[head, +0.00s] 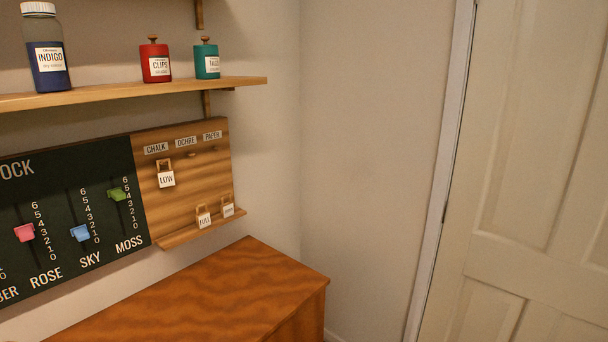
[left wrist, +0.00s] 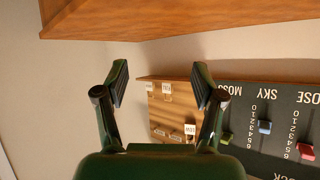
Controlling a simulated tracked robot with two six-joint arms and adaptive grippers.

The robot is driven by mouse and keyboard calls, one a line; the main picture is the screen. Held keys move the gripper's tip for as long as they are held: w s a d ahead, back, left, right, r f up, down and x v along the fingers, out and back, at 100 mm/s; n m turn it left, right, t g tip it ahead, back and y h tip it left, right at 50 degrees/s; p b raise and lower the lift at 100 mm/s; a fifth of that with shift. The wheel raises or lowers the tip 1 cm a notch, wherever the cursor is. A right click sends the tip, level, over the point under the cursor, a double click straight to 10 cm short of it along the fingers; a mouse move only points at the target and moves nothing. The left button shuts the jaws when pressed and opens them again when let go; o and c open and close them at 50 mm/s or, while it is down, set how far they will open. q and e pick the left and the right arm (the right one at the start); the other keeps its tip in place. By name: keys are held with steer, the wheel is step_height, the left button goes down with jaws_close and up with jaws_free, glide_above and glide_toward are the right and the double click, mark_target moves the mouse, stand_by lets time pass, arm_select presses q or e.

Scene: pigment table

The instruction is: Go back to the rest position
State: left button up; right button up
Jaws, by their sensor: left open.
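My left gripper (left wrist: 161,82) shows in the left wrist view, open and empty, with its two fingers apart. That view is upside down. The wooden tag board (head: 188,178) is beyond the fingers there, and I see nothing between them. In the head view neither gripper is visible. On the tag board, a LOW tag (head: 166,180) hangs under the CHALK label. A FULL tag (head: 204,220) and another small tag (head: 228,210) rest at the lower ledge.
The black stock board (head: 60,190) carries pink (head: 24,233), blue (head: 80,233) and green (head: 118,194) sliders. Above, a shelf (head: 120,89) holds an indigo bottle (head: 48,60), a red canister (head: 155,62) and a teal canister (head: 206,60). The wooden cabinet top (head: 210,295) is clear where visible.

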arm_select(q)
steer(key=s+d+f+g+h, duration=0.2)
steer(key=s+d+f+g, duration=0.1)
steer(key=s+f, duration=0.4)
steer(key=s+d+f+g+h, duration=0.25)
steer(key=s+f, duration=0.35)
steer(key=f, duration=0.3)
steer(key=s+d+f+g+h, duration=0.1)
steer(key=s+d+f+g, duration=0.1)
steer(key=s, duration=0.7)
steer(key=s+d+f+g+h, duration=0.1)
steer(key=s+d+f+g, duration=0.2)
steer(key=s, duration=0.5)
steer(key=shift+s+f+n+g, duration=0.3)
steer(key=shift+s+f+g, duration=0.1)
steer(key=shift+f, duration=0.2)
steer(key=shift+w+h, duration=0.1)
steer(key=shift+h, duration=0.15)
